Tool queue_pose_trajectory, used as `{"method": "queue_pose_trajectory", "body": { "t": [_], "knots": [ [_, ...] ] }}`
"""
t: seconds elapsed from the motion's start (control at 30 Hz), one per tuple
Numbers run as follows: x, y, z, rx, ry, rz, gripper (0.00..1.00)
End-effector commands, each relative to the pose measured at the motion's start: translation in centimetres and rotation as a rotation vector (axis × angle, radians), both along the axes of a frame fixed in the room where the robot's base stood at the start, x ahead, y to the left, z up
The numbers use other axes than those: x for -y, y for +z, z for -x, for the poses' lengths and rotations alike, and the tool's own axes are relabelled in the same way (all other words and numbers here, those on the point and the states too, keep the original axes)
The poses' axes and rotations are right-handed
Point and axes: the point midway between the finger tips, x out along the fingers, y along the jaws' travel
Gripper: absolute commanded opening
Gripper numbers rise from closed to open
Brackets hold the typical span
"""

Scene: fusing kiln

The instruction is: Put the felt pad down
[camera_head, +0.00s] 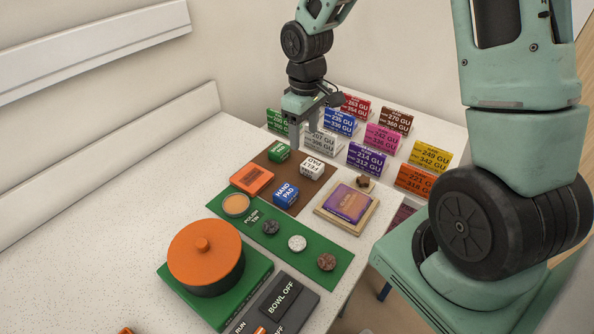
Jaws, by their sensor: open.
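No block has a readable felt pad label, so I cannot tell which thing is the felt pad. A brown mat (262,160) bears a green block (278,152), a white block (312,168), a blue block marked "HAND PAD" (286,195) and an orange block (251,179). A purple pad (347,202) lies in a pale wooden tray (330,213) to the right. My gripper (296,143) points down at the mat's far edge, between the green and white blocks in the picture. It is open, and I see nothing held in it. The gap between its fingers is hard to see.
Several coloured number cards (366,158) stand behind and right of the mat. A green strip (292,262) in front holds a polish tin (236,205) and small round pieces. An orange-lidded pot (206,258) and a dark switch panel (275,308) are nearer. The left worktop is clear.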

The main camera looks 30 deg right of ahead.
Motion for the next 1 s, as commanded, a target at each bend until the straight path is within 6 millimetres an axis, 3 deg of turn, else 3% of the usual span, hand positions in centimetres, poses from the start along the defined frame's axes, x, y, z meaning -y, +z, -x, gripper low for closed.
{"method": "queue_pose_trajectory", "body": {
  "t": [0.07, 0.2, 0.3, 0.4, 0.5, 0.6, 1.0],
  "knots": [
    [-4.8, 2.0, 1.8, 0.009, 0.056, -0.005, 0.62],
    [-13.0, 5.3, 7.9, 0.014, 0.148, -0.018, 0.62],
    [-17.1, 6.9, 13.1, 0.012, 0.206, -0.029, 0.62],
    [-19.3, 7.9, 17.7, 0.011, 0.25, -0.037, 0.62],
    [-20.4, 8.4, 21.0, 0.009, 0.281, -0.044, 0.62],
    [-20.7, 8.6, 22.7, 0.008, 0.294, -0.047, 0.62],
    [-20.8, 8.0, 23.3, 0.005, 0.297, -0.048, 0.62]
  ]
}}
